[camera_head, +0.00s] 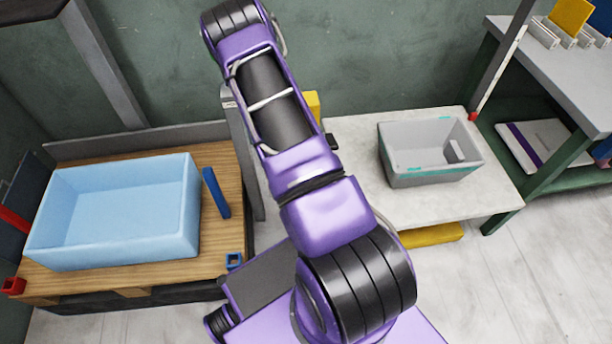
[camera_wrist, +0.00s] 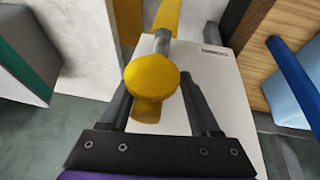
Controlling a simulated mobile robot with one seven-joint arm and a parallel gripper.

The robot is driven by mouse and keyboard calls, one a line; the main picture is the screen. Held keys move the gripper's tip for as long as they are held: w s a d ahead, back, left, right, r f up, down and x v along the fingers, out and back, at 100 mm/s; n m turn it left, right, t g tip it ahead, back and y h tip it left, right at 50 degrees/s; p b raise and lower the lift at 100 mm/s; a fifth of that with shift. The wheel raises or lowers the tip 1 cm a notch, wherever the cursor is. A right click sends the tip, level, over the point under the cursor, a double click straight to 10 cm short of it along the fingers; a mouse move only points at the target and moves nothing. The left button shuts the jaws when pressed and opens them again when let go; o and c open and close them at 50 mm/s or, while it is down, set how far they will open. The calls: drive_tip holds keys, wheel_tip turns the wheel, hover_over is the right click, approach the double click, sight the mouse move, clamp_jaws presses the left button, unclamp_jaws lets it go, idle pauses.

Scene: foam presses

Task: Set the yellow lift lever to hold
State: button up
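The yellow lift lever shows in the wrist view as a rounded yellow knob (camera_wrist: 151,78) on a short grey rod, in front of a pale box (camera_wrist: 225,75) with a small dark label. The label is too small to read. My gripper (camera_wrist: 155,92) has its dark fingers apart, one on each side of the knob. The left finger looks very close to the knob and a narrow gap shows at the right; I cannot tell whether either touches. In the head view my arm hides the gripper and the knob. The lever's setting cannot be read.
In the head view, a light blue foam tub (camera_head: 75,215) stands on a wooden pallet (camera_head: 222,165) at left. A grey bin (camera_head: 420,180) sits on a pale table (camera_head: 350,150) at right. A green-framed bench (camera_head: 577,85) stands far right. Open floor (camera_head: 490,285) lies at lower right.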

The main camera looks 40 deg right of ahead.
drive_tip(key=p+v, duration=0.2)
drive_tip(key=v, duration=0.1)
drive_tip(key=shift+w+r, duration=0.1)
drive_tip(key=shift+r, duration=0.05)
drive_tip(key=s+a+b, duration=0.2)
drive_tip(key=s+a, duration=0.6)
drive_tip(key=s, duration=0.1)
drive_tip(key=shift+s, duration=0.2)
